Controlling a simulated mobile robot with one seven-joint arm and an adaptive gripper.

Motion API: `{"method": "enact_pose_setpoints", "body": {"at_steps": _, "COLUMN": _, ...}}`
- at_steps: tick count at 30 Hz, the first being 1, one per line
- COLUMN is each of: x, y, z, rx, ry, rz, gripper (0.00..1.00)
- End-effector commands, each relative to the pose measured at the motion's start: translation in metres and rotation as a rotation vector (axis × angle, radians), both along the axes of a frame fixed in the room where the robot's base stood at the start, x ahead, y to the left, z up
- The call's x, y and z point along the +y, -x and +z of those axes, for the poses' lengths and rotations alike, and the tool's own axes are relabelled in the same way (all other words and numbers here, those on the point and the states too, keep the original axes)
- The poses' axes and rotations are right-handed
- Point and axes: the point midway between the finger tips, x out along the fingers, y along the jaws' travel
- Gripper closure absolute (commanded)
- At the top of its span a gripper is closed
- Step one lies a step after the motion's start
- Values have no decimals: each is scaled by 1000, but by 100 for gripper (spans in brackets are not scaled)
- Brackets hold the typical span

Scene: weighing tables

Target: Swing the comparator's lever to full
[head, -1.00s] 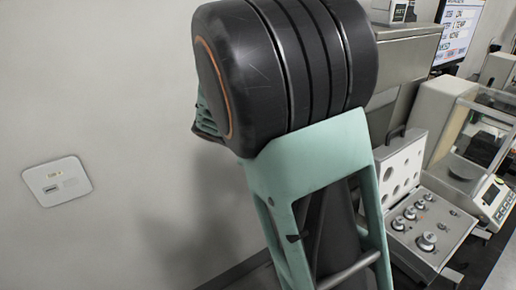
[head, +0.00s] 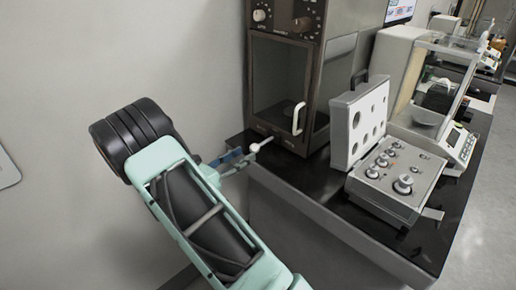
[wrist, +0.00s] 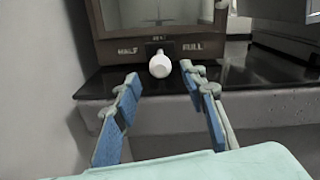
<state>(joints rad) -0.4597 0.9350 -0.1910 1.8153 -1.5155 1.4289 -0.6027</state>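The comparator (head: 283,75) is a tall brown cabinet with a glass front and a white door handle. Its lever (head: 256,147) ends in a white knob and juts from the low front. In the wrist view the lever knob (wrist: 160,65) stands midway between the HALF label (wrist: 127,50) and the FULL label (wrist: 192,46). My gripper (wrist: 160,82) is open, with blue-padded fingers to the left and right of the knob's line. The knob appears just beyond or between the fingertips, with no contact visible. In the head view my gripper (head: 234,161) is at the table's left end, near the knob.
The black table top (head: 335,207) has a grey front edge. An open weight case (head: 385,190) with several metal weights sits right of the comparator. A glass-sided balance (head: 432,100) stands behind it. A plain wall is on the left.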

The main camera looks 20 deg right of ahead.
Motion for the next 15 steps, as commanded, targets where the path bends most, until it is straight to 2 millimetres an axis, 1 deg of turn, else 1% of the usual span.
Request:
{"method": "enact_pose_setpoints", "body": {"at_steps": 1, "x": -11, "y": -3, "z": -1, "rx": -1, "ry": 0, "rz": -5, "gripper": 61}}
{"method": "enact_pose_setpoints", "body": {"at_steps": 6, "x": -42, "y": -14, "z": -1, "rx": -3, "ry": -1, "rz": -5, "gripper": 61}}
{"method": "enact_pose_setpoints", "body": {"at_steps": 12, "x": -67, "y": -24, "z": 0, "rx": -2, "ry": -2, "rz": -3, "gripper": 61}}
{"method": "enact_pose_setpoints", "body": {"at_steps": 15, "x": -72, "y": -26, "z": 0, "rx": -2, "ry": -3, "rz": -1, "gripper": 61}}
